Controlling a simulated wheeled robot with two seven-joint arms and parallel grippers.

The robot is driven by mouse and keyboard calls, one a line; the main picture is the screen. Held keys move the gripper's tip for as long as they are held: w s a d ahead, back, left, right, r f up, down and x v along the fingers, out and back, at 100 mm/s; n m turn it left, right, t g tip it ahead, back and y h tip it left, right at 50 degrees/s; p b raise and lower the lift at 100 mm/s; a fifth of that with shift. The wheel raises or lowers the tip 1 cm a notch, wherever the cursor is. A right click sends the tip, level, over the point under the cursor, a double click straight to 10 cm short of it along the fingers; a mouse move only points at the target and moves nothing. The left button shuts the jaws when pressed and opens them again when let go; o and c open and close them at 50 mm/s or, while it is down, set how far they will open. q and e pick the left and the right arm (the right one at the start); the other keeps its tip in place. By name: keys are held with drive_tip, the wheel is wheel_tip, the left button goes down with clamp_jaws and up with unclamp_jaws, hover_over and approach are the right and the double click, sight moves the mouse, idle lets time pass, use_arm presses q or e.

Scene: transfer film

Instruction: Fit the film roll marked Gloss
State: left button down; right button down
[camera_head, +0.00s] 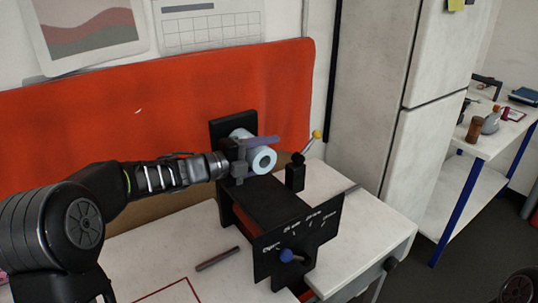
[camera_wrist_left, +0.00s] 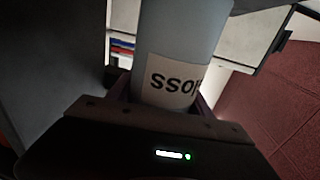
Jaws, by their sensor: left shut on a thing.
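The film roll (camera_head: 263,160) is pale blue-white with a dark core hole at its end. In the left wrist view the roll (camera_wrist_left: 182,40) carries a white label reading "loss", its first letter cut off or hidden. My left gripper (camera_head: 243,160) is shut around the roll. It holds it over the black machine (camera_head: 272,200), in front of its upright back plate (camera_head: 222,132). Whether the roll rests on the machine is unclear. The machine's front plate (camera_head: 300,243) has white lettering and a blue knob (camera_head: 287,256). My right gripper is not in view.
The machine stands on a white table (camera_head: 374,222). A dark rod (camera_head: 217,259) lies left of it. A yellow-tipped lever (camera_head: 316,135) and a black post (camera_head: 295,173) stand at its right. An orange-red panel (camera_head: 120,105) is behind. A side table (camera_head: 476,139) holds bottles.

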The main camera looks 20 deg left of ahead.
use_arm(q)
drive_tip(key=shift+w+a+r, duration=0.1)
drive_tip(key=shift+w+a, duration=0.15)
drive_tip(key=shift+a, duration=0.05)
drive_tip(key=c, duration=0.8)
unclamp_jaws()
drive_tip(key=o, duration=0.4)
drive_tip(key=shift+o, duration=0.2)
drive_tip(key=shift+s+a, duration=0.15)
drive_tip(key=shift+a, duration=0.05)
drive_tip(key=f+b+v, duration=0.1)
drive_tip(key=b+v, duration=0.1)
drive_tip(key=v, duration=0.5)
drive_tip(key=shift+r, duration=0.55)
